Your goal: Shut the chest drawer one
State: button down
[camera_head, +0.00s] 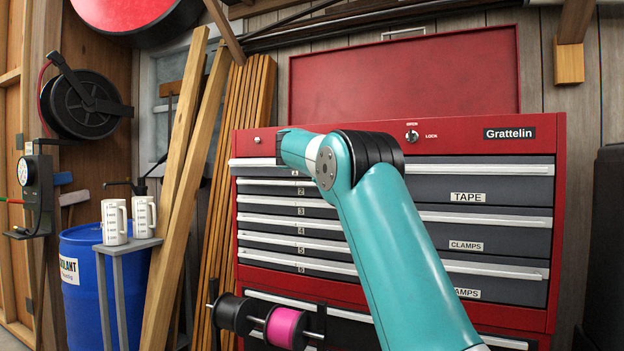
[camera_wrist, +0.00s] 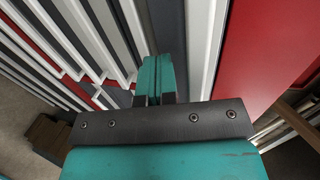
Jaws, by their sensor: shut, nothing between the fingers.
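Drawer one (camera_head: 252,163) is the top left drawer of the red tool chest (camera_head: 560,220). Its pale handle edge sticks out farther left than those of the drawers below, so it stands out a little from the chest. My teal arm crosses in front and hides its right part. In the wrist view, its pale handle edge (camera_wrist: 214,45) seems to be the strip alongside the red panel. My gripper (camera_wrist: 159,72) has its teal fingers together and empty, over the grey drawer fronts. I cannot tell whether they touch. In the head view the fingers are hidden.
Several other drawers, including TAPE (camera_head: 468,197), look closed. A spool rack with a pink spool (camera_head: 286,327) stands before the lower chest. Wooden planks (camera_head: 185,150) lean to the left, beside a blue barrel (camera_head: 80,270) and a small stand with white mugs (camera_head: 115,222).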

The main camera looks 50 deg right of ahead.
jog(key=f+b+v, duration=0.1)
jog(key=b+v, duration=0.1)
jog(key=v, duration=1.1)
jog(key=s+d+r+p, duration=0.15)
jog(key=s+p, duration=0.55)
jog(key=p, duration=1.8)
jog(key=p+x, duration=0.7)
jog(key=x, duration=0.7)
jog(key=shift+d, duration=0.3)
